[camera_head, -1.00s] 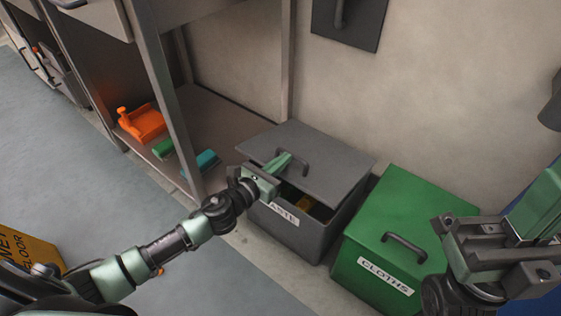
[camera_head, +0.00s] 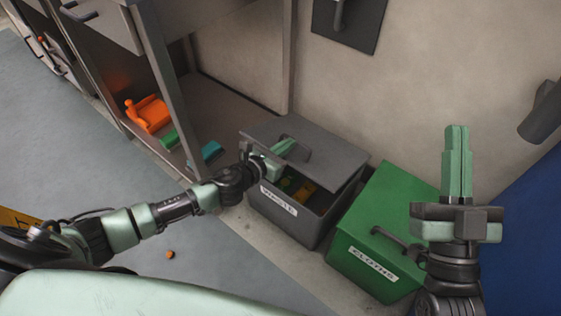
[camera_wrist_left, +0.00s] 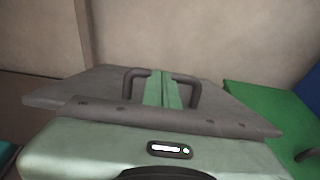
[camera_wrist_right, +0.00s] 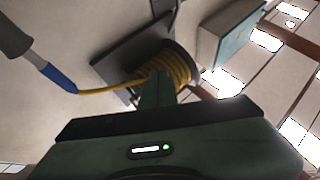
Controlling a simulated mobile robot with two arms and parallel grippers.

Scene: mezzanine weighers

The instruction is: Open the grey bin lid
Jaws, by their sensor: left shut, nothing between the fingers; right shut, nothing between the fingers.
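The grey bin (camera_head: 290,215) stands on the floor by the wall with a white label on its front. Its grey lid (camera_head: 322,150) is partly raised at the front, and yellow and green items show in the gap. A dark handle (camera_wrist_left: 134,78) sits on top of the lid. My left gripper (camera_head: 287,147) is shut and empty at the lid's front edge, with its fingers by the handle. Whether the fingers touch the lid is hard to tell. My right gripper (camera_head: 457,130) is shut and empty, pointing up over the green bin's right side.
A green bin (camera_head: 365,258) with a closed lid and handle stands right of the grey bin. A shelf (camera_head: 225,105) on the left holds an orange object (camera_head: 150,114) and green and teal blocks. A blue surface (camera_head: 530,230) lies far right. Floor is open at left.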

